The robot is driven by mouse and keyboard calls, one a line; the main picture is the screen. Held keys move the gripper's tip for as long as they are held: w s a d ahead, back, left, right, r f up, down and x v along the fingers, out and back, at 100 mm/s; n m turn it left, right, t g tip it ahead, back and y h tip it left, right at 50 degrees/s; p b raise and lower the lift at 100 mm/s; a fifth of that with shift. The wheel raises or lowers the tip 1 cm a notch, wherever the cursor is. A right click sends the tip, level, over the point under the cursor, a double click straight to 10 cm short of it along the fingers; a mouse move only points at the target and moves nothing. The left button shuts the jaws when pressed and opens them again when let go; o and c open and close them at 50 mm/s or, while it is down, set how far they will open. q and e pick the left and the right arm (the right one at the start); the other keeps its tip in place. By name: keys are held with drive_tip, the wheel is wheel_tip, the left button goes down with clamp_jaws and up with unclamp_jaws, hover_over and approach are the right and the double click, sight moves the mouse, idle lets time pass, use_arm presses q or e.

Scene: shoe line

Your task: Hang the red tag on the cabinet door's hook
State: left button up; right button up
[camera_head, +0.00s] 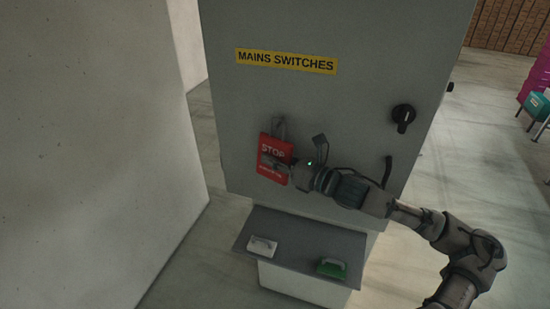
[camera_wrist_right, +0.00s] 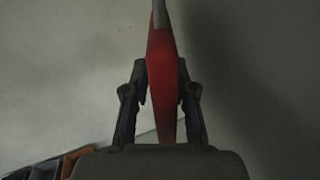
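The red tag (camera_head: 272,160), with white STOP lettering, is upright and slightly tilted against the grey cabinet door (camera_head: 330,105). A grey loop (camera_head: 279,127) rises from its top; the hook is not distinct, so I cannot tell whether the loop is around it. My right gripper (camera_head: 293,170) is at the tag's right edge. In the right wrist view the tag (camera_wrist_right: 163,75) stands edge-on between the two fingers (camera_wrist_right: 164,95), which appear closed against its sides. My left gripper is not in view.
A yellow MAINS SWITCHES label (camera_head: 287,62) and a black rotary knob (camera_head: 403,115) are on the door. Below, a grey shelf (camera_head: 300,240) holds a white-handled item (camera_head: 262,246) and a green one (camera_head: 331,267). A pale wall (camera_head: 90,150) stands at left; open floor lies right.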

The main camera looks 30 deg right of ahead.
drive_tip(key=shift+o, duration=0.7)
drive_tip(key=shift+a, duration=0.1)
drive_tip(key=shift+s+d+r, duration=0.1)
drive_tip(key=shift+s+d, duration=0.3)
drive_tip(key=shift+s, duration=0.05)
drive_tip(key=v, duration=1.1)
drive_tip(key=shift+a, duration=0.1)
